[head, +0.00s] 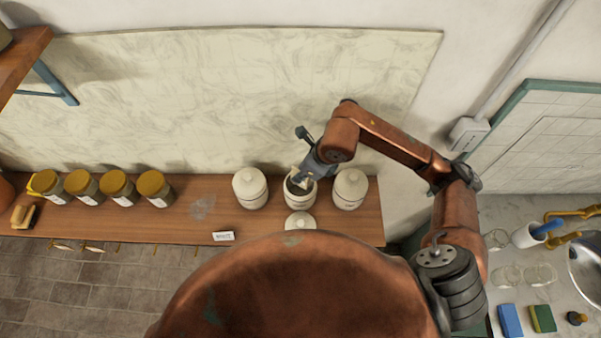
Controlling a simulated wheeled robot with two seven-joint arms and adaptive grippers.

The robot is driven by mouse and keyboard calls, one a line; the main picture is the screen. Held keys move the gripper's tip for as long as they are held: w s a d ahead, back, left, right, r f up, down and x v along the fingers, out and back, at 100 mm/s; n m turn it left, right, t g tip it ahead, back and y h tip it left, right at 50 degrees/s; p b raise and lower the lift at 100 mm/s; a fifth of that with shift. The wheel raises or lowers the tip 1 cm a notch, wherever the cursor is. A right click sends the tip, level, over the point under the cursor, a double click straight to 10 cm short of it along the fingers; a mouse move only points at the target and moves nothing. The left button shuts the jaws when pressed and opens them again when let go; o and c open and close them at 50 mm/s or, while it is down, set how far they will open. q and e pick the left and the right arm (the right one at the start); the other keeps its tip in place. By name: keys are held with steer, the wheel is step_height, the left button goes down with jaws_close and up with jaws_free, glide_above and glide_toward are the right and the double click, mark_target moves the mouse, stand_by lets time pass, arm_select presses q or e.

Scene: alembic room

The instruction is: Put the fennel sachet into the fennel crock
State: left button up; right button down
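Three cream crocks stand in a row on the wooden shelf. The middle crock (298,199) is open and its dark mouth shows. Its lid (300,222) appears to be the one lying just in front of it. The left crock (250,189) and the right crock (350,189) have their lids on. Their labels are too small to read. My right gripper (301,181) points down at the mouth of the middle crock. A small pale thing (294,173), perhaps the sachet, shows at its fingers. Whether they grip it is unclear. My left gripper is out of view.
Several jars with mustard lids (117,187) stand at the shelf's left, beside a small tan block (22,216). A white label card (223,236) lies at the front edge. The shelf between jars and crocks is clear. A sink counter (515,285) is at right.

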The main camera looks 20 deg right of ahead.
steer(key=c, duration=2.1)
jaws_free()
steer(key=shift+o, duration=1.4)
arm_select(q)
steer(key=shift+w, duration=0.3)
arm_select(e)
steer(key=shift+o, duration=0.4)
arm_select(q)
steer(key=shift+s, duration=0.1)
arm_select(e)
steer(key=shift+r, duration=0.15)
